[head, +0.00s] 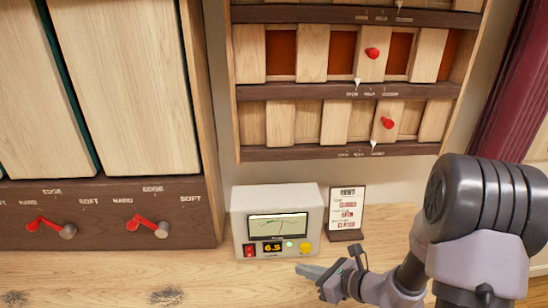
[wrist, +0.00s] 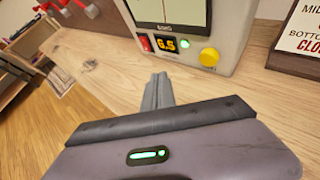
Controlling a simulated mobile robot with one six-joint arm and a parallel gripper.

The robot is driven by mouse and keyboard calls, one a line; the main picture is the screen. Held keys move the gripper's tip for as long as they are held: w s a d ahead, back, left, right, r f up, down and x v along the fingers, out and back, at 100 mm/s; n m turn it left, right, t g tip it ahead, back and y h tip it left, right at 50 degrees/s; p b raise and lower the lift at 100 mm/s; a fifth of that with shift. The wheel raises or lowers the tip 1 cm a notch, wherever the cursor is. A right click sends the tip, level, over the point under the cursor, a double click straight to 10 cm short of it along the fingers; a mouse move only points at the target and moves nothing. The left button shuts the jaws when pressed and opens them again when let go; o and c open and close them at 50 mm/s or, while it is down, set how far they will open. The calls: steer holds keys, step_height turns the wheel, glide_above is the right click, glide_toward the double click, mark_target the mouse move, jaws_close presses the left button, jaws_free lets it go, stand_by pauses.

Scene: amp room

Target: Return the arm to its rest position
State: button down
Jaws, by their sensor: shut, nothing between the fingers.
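My gripper (head: 312,270) is shut and empty, low in the head view, above the wooden bench top and in front of the meter box. In the wrist view my shut fingers (wrist: 158,92) point toward the meter box (wrist: 185,25). My arm reaches in from the right of the head view. The cream meter box (head: 278,222) has a dial, a red switch, a display reading 6.5, a lit green lamp and a yellow knob. A gap shows between my fingers and the box.
A small sign (head: 346,212) stands right of the box. A wall rack (head: 345,92) of sliding wooden panels with red knobs hangs above. Panels with red levers (head: 148,225) stand at left. The wooden bench (head: 130,275) is clear at front left. A dark red curtain (head: 508,85) hangs at right.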

steer(key=s+a+r+n+g, duration=0.4)
steer(key=s+a+r+n, duration=0.45)
steer(key=r+n, duration=0.3)
steer(key=s+d+r+n+h, duration=0.3)
steer(key=s+r+n, duration=0.1)
steer(key=s+n, duration=0.2)
steer(key=s+d+r+n+t+h, duration=0.1)
steer(key=s+d+r+n+h, duration=0.2)
steer(key=s+n, duration=0.3)
steer(key=shift+s+d+r+h, duration=0.4)
steer(key=shift+s+r, duration=0.2)
steer(key=shift+s, duration=0.3)
steer(key=shift+n, duration=0.25)
